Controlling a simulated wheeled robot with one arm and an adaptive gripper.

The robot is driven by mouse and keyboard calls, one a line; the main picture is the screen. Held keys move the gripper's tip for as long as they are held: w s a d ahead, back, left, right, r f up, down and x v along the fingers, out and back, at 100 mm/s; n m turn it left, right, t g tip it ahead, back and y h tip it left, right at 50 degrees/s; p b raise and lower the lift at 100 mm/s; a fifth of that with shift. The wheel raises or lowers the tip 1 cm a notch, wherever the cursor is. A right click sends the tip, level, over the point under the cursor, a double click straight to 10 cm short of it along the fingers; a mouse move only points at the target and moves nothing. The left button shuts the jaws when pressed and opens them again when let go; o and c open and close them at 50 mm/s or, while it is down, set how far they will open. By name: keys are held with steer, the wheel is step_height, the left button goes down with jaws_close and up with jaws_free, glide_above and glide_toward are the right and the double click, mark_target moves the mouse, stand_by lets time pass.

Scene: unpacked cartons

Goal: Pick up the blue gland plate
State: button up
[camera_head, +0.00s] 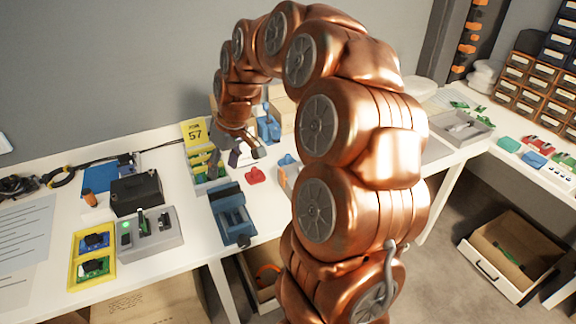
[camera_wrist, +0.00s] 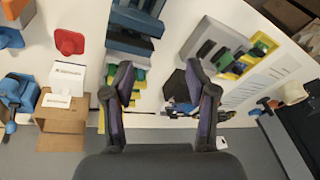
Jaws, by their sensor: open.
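A small blue piece with a raised knob, which looks like the blue gland plate (camera_head: 287,160), lies on the white bench right of a similar red piece (camera_head: 254,176). In the wrist view the blue piece (camera_wrist: 10,38) is at the left edge, partly cut off, with the red piece (camera_wrist: 69,42) nearer the middle. My gripper (camera_head: 246,155) is above the bench, left of the blue piece in the head view. In the wrist view my gripper (camera_wrist: 159,82) has its fingers apart with nothing between them.
A blue vise (camera_head: 232,214) stands at the bench's front edge. A blue device (camera_wrist: 16,92) and a carton (camera_wrist: 60,122) stand at the back. More coloured pieces, one blue (camera_head: 535,160), lie on the right bench.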

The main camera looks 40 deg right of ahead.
steer(key=w+d+f+t, duration=0.1)
steer(key=w+d+f, duration=0.25)
steer(key=d, duration=0.45)
steer(key=m+t+h+b, duration=0.1)
steer(key=m+h+b, duration=0.1)
glide_toward(289, 155)
step_height(289, 155, down, 3)
steer(key=shift+w+r+p+x, duration=0.1)
steer(key=shift+w+p+x, duration=0.1)
steer(key=shift+x, duration=1)
steer(key=shift+w+r+p+x, duration=0.1)
steer(key=shift+w+p+x, duration=0.1)
steer(key=shift+x, duration=1)
steer(key=shift+w+p+x, duration=0.15)
steer(key=shift+p+x, duration=0.05)
steer(key=shift+x, duration=0.95)
jaws_close()
